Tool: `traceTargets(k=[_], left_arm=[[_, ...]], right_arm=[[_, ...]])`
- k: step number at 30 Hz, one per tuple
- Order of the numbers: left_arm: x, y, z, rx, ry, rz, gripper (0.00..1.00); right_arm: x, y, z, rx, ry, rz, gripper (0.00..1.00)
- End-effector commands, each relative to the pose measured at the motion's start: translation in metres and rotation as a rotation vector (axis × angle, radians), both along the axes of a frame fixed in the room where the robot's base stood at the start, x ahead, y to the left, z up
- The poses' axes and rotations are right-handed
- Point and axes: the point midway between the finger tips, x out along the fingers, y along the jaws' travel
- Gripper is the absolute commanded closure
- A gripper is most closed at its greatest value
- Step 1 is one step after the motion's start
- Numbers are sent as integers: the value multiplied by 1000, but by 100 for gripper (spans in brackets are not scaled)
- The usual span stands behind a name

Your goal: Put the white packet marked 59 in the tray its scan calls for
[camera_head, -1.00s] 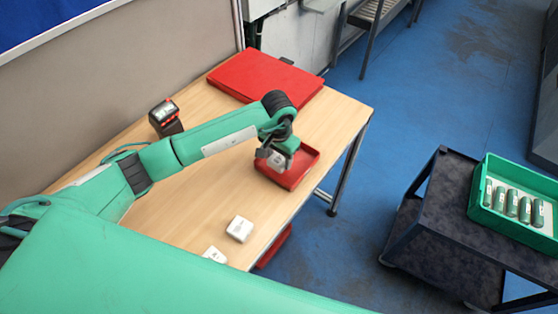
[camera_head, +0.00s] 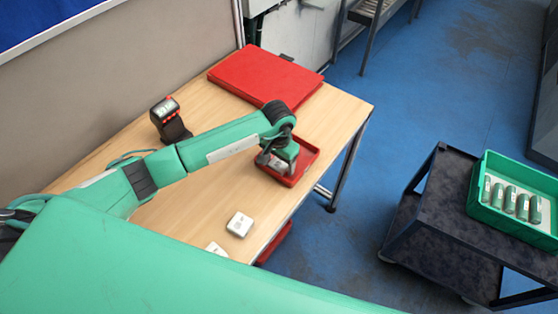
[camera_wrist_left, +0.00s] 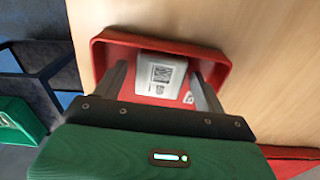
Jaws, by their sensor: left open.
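A white packet (camera_wrist_left: 160,74) with a square printed code lies in the small red tray (camera_wrist_left: 222,62) in the left wrist view; I cannot read its number surely. The same red tray (camera_head: 307,152) stands near the table's right edge in the head view, and the packet (camera_head: 279,165) shows partly there under my gripper. My left gripper (camera_wrist_left: 160,76) is open, its fingers apart on either side of the packet and reaching into the tray. In the head view my left gripper (camera_head: 276,163) hides part of the tray. My right gripper is not in view.
Two other white packets (camera_head: 240,224) (camera_head: 216,248) lie at the table's front edge. A black scanner (camera_head: 168,117) stands at the back left. A flat red slab (camera_head: 265,77) lies at the far end. A green crate (camera_head: 478,183) sits on a dark cart to the right.

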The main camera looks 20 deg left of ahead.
Motion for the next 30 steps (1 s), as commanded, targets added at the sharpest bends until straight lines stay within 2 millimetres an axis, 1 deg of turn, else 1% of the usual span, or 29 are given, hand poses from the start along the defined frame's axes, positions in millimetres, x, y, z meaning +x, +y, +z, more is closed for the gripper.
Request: traceTargets(k=[5, 6, 7, 11, 15, 21, 24, 27, 30], left_arm=[[0, -1, 5, -1, 0, 0, 28], [1, 0, 6, 0, -3, -1, 28], [2, 0, 10, -1, -6, -1, 28], [2, 1, 32, 0, -8, -1, 28], [2, 1, 60, 0, -8, -1, 28], [1, 1, 95, 0, -5, -1, 28], [0, 1, 108, 0, -4, 0, 28], [0, 1, 116, 0, -2, 0, 28], [-1, 1, 121, 1, 0, 0, 28]], right_arm=[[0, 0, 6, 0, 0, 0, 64], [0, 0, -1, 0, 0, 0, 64], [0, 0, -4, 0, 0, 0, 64], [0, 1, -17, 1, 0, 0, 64], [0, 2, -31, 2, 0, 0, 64], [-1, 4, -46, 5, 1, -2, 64], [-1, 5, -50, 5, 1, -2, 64], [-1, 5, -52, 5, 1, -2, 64], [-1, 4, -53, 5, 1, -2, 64]])
